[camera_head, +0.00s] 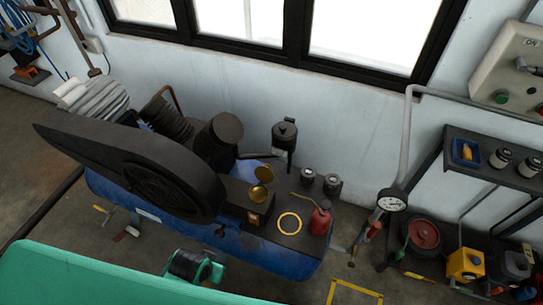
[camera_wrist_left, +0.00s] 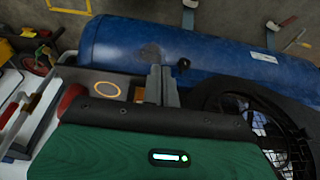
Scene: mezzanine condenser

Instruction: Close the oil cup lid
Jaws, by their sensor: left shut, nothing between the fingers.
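The oil cup (camera_head: 260,194) is a small brass cup on top of the dark box beside the compressor's pump. Its round brass lid (camera_head: 264,174) stands raised behind it, open. In the left wrist view I cannot make out cup or lid. My left gripper (camera_wrist_left: 160,86) is shut and empty, its grey fingers side by side against the background of the box and blue tank. In the head view a teal and black part of my left arm shows low in the picture, in front of the tank; the fingertips are not clear there. My right gripper is not in view.
The blue tank (camera_head: 275,262) carries the compressor with a large black belt guard (camera_head: 135,172). A red oil can (camera_head: 320,219) stands right of a yellow ring (camera_head: 289,223) on the dark plate. Two small dark jars stand behind it. A shelf (camera_head: 490,160) is at right.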

